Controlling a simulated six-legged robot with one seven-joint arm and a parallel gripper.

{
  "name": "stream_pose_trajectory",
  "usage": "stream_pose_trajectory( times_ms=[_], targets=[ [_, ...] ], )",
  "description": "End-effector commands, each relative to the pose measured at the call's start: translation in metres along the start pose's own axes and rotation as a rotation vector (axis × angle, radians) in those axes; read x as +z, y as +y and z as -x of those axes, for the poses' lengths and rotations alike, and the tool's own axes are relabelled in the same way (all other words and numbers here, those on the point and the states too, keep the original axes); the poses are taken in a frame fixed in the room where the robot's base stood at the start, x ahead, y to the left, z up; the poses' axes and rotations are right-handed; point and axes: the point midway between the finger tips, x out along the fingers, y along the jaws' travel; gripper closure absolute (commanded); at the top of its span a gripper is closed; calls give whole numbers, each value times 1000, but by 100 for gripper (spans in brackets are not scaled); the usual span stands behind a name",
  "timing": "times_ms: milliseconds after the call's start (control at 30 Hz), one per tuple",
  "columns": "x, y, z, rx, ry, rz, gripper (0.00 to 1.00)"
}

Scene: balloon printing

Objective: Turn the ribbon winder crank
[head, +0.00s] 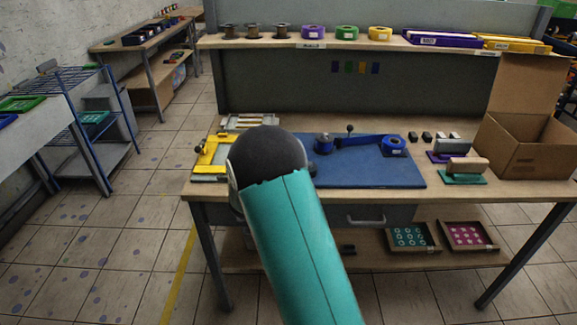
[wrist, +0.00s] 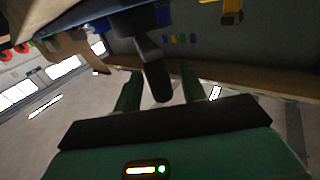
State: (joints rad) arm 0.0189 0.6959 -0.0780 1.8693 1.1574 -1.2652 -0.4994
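The ribbon winder (head: 323,144) is a small blue device on the blue mat (head: 390,177), with a blue ribbon (head: 362,140) running right to a blue roll (head: 394,147). A small dark crank knob (head: 350,129) stands up beside the winder. In the wrist view, my gripper (wrist: 159,70) has its two green fingers apart, with a dark rounded crank handle (wrist: 155,80) between them. Gaps show on both sides of the handle, so the fingers do not look closed on it.
A yellow frame (head: 212,155) lies left of the mat. Dark-topped blocks and stamps (head: 465,168) and an open cardboard box (head: 530,145) stand to the right. A shelf (head: 290,42) with ribbon spools runs above the back of the bench.

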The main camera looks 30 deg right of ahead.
Motion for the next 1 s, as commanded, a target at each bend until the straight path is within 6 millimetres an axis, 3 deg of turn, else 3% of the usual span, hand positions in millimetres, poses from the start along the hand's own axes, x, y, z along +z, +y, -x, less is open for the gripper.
stream_pose_trajectory(
  times_ms=[267, 733, 1000],
  targets=[
    [0, -1, 11, -2, -2, 0, 59],
    [0, -1, 108, -4, -1, 1, 59],
    [0, 0, 137, 0, 0, 0, 59]
  ],
)
